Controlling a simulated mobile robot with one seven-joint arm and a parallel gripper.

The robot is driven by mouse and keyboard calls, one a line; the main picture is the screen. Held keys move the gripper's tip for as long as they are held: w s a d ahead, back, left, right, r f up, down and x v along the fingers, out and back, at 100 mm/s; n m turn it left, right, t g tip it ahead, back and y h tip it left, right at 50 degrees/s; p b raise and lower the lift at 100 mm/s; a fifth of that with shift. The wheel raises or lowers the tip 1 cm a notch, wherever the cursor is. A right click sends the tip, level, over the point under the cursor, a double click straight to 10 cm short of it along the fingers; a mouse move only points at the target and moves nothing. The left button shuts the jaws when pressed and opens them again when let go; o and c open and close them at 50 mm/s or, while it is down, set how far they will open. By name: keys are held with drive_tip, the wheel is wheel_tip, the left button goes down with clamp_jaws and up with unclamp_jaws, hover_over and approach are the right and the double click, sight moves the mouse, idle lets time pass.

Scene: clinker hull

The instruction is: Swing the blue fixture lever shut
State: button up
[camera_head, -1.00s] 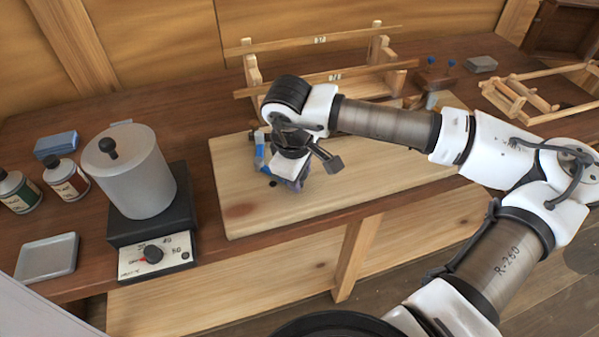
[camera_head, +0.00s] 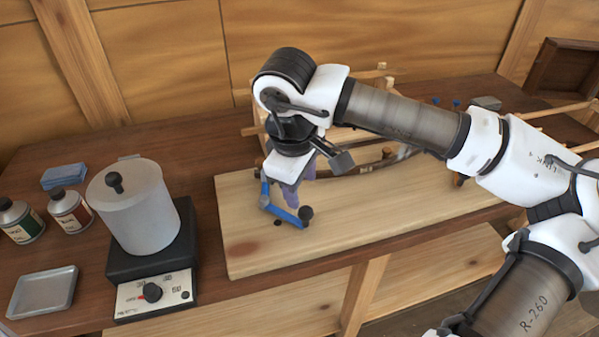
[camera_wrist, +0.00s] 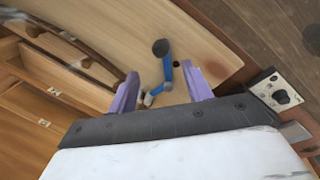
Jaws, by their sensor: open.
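The blue fixture lever (camera_head: 283,213) is on the pale wooden board, with its arm slanting toward the front right and a black knob (camera_head: 306,213) at its end. A blue upright part shows at its left end. In the wrist view the lever (camera_wrist: 168,73) lies beyond and between the fingertips, its knob (camera_wrist: 160,47) farthest from the palm. My gripper (camera_head: 299,192) is open, with purple fingers pointing down above and behind the lever arm. In the wrist view my gripper (camera_wrist: 161,80) holds nothing. Whether the fingers touch the lever cannot be told.
The pale board (camera_head: 245,245) has free room in front and to the right. A grey pot (camera_head: 133,210) stands on a black heater (camera_head: 150,262) at left, beside two bottles and a metal tray (camera_head: 43,291). A wooden rib frame (camera_head: 350,130) stands behind my arm.

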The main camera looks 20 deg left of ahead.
drive_tip(key=r, duration=0.3)
drive_tip(key=shift+s+r, duration=0.1)
drive_tip(key=shift+s, duration=0.2)
